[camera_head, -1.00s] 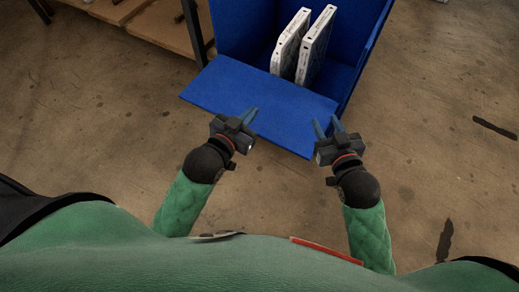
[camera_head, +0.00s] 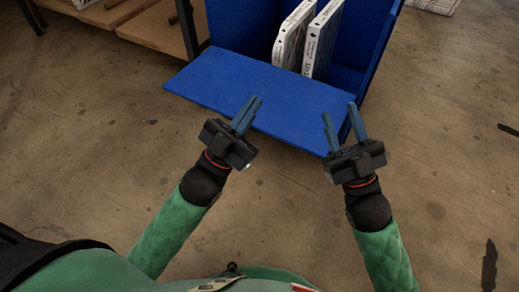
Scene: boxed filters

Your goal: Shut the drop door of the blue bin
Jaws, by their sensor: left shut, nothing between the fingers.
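The blue bin (camera_head: 377,38) stands at the top of the head view with its front open. Its drop door (camera_head: 262,88) is folded down and outward, a flat blue panel reaching toward me. My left gripper (camera_head: 251,104) is shut and empty, its fingertips overlapping the door's front edge in the picture. My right gripper (camera_head: 339,109) is open and empty at the door's right end, one finger overlapping the panel and the other past its side. I cannot tell whether either gripper touches the door.
Two white boxed filters (camera_head: 292,38) (camera_head: 321,42) stand upright inside the bin, behind the door. A wooden shelf (camera_head: 150,28) with a dark post (camera_head: 187,25) is close to the bin's left.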

